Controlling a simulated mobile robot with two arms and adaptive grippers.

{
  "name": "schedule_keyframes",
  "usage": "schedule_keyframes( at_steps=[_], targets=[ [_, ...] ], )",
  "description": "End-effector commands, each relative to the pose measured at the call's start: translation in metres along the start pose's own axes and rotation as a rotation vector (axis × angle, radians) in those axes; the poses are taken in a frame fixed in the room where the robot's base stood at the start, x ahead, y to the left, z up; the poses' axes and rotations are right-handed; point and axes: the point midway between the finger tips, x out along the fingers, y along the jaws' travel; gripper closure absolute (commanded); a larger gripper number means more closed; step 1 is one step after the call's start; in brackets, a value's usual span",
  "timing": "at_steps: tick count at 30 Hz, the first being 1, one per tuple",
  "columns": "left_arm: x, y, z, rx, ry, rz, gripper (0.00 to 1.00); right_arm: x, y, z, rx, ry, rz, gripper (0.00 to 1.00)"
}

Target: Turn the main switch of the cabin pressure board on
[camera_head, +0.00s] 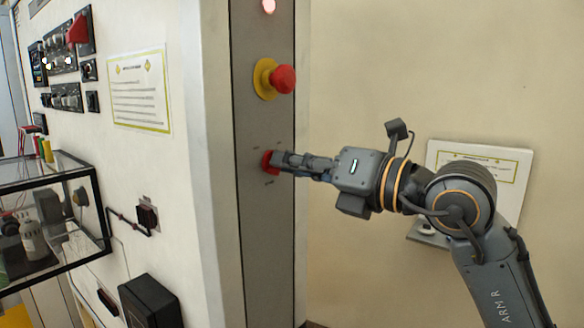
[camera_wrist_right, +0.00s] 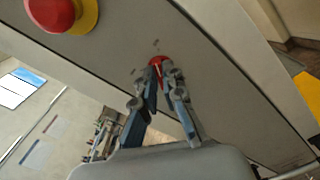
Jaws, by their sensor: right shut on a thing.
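The main switch (camera_head: 267,162) is a small red rotary knob on the grey side panel (camera_head: 262,215), below a red emergency-stop button (camera_head: 283,78) on a yellow base. My right gripper (camera_head: 279,162) is at the knob, its fingers closed on it. In the right wrist view, the fingertips of the right gripper (camera_wrist_right: 160,70) sit on either side of the red knob (camera_wrist_right: 157,61). The fingers hide part of the knob, and I cannot tell which way it points. My left gripper is not in view.
A lit indicator (camera_head: 268,6) sits at the top of the panel. To the left, the white board face carries black switch modules (camera_head: 62,52), a notice (camera_head: 140,90) and a glass case (camera_head: 50,225). A notice board (camera_head: 500,165) hangs on the wall behind my right arm.

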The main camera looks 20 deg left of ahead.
Motion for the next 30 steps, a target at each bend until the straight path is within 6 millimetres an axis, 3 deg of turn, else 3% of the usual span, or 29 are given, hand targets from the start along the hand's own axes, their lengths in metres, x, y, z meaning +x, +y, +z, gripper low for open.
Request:
schedule_keyframes(
  at_steps=[12, 28, 29, 30],
  targets=[
    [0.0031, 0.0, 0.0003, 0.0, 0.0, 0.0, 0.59, -0.0004, -0.0005, 0.0018, 0.172, -0.005, 0.001, 1.0],
    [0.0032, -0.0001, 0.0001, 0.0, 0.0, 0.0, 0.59, -0.0006, -0.0004, 0.0022, 0.19, -0.006, 0.001, 1.0],
    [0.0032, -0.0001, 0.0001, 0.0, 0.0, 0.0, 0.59, -0.0006, -0.0004, 0.0022, 0.19, -0.006, 0.001, 0.85],
    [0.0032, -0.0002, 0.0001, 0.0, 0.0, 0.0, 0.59, -0.0006, -0.0004, 0.0021, 0.19, -0.005, 0.001, 0.77]
  ],
)
